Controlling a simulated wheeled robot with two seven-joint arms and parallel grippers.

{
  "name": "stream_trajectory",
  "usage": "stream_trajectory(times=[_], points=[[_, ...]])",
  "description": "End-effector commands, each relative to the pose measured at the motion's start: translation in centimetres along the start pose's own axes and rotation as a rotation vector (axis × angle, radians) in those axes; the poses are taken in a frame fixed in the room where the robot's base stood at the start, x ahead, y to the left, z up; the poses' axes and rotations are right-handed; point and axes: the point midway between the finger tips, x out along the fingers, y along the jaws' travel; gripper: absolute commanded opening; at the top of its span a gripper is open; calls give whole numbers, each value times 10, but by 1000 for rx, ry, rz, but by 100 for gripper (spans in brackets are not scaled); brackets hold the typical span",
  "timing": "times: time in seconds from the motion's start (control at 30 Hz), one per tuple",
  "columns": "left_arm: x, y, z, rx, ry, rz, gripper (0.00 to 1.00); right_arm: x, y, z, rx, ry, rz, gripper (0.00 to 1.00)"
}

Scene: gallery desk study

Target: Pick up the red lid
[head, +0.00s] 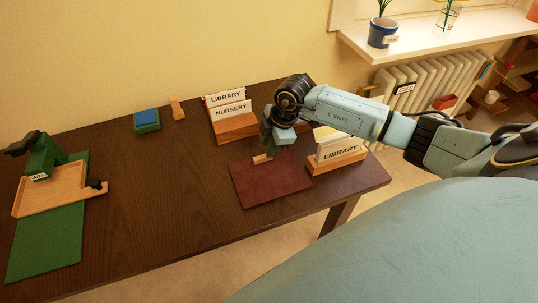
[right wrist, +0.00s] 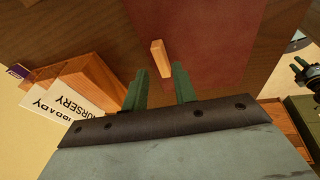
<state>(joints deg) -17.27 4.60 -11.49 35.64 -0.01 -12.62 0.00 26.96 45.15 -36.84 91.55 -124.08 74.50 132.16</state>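A flat, dark red square panel (head: 270,184) lies on the desk, the only thing there that could be the red lid. A short pale wooden bar (head: 262,158) shows near its far edge. In the right wrist view the bar (right wrist: 160,58) is against the red surface (right wrist: 215,45); I cannot tell whether it is fixed to it. My right gripper (head: 268,150) is above that far edge. In the right wrist view its two green fingers (right wrist: 159,85) are apart with nothing between them, just short of the bar. My left gripper is not in view.
Wooden card holders stand close behind (head: 236,128) and to the right (head: 338,165) of the panel. A blue-topped green box (head: 147,121) and a wooden block (head: 177,107) sit farther back. A green press (head: 42,157) and wooden tray (head: 55,195) are left. The desk middle is clear.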

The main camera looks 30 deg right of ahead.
Motion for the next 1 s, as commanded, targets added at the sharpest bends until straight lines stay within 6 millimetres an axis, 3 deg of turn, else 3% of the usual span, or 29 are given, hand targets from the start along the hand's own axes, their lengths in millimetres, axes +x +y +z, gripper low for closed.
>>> stream_trajectory(times=[0.23, 0.53, 0.73, 1.0], points=[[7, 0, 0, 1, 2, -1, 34, 37, -3, -2, 0, 1, -1, 28], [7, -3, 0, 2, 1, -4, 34, 40, -2, -2, -1, 0, -1, 28], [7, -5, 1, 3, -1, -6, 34, 40, -2, -2, -1, 0, -1, 2], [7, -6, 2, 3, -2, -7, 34, 40, -2, -2, 0, 1, 0, 0]])
